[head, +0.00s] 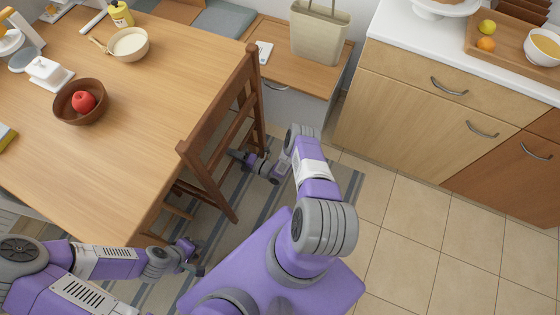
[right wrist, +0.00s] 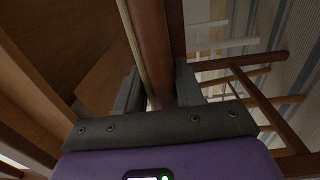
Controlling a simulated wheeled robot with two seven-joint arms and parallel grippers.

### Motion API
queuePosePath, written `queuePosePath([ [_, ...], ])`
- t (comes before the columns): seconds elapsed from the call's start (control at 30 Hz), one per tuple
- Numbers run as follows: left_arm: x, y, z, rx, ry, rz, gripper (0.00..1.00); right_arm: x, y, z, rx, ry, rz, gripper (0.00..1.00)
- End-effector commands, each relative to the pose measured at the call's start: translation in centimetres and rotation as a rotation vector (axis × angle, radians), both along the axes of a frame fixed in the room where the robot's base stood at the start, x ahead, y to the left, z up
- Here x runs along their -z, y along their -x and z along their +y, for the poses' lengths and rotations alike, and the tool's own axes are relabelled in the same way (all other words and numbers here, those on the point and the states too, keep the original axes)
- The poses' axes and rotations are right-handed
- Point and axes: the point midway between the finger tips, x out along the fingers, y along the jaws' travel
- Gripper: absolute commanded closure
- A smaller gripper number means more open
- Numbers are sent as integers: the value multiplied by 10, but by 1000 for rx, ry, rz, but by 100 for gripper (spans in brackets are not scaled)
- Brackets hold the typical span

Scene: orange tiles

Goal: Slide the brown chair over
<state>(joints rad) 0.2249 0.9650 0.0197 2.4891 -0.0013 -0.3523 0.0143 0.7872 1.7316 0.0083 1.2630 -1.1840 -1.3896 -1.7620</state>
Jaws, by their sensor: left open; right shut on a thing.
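The brown wooden chair (head: 209,183) stands at the right side of the wooden table (head: 165,95), with its slatted back facing the cabinets. My right gripper (head: 236,155) is at the chair's back and is shut on a brown wooden bar of it. In the right wrist view this bar (right wrist: 153,45) runs between the two grey fingers. My left gripper (head: 195,256) is open and empty, beside the table's near corner and below the chair in the picture. The chair's seat and part of its legs are hidden by the table and the back.
A striped rug (head: 267,200) lies under the chair. Tiled floor (head: 420,235) is clear at the right. A low bench (head: 290,62) bearing a beige bag (head: 319,35) stands behind the chair. Wooden cabinets (head: 395,105) are at the upper right. A bowl (head: 75,113) holds a red apple.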

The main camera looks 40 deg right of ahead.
Motion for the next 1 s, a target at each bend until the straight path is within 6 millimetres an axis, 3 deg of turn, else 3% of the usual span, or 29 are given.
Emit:
queuePosePath([
  [0.03,-1,1,0,1,0,2,57,7,2,1,-1,6,18,100],
  [0.37,-4,1,0,0,0,1,57,2,5,-1,0,6,22,100],
  [0.4,-4,1,0,0,0,1,57,2,5,-1,0,6,21,57],
  [0.5,-4,1,0,0,0,1,57,1,5,-1,-1,6,19,42],
  [1.0,-4,1,0,0,0,1,57,-1,4,-1,-1,6,15,40],
])
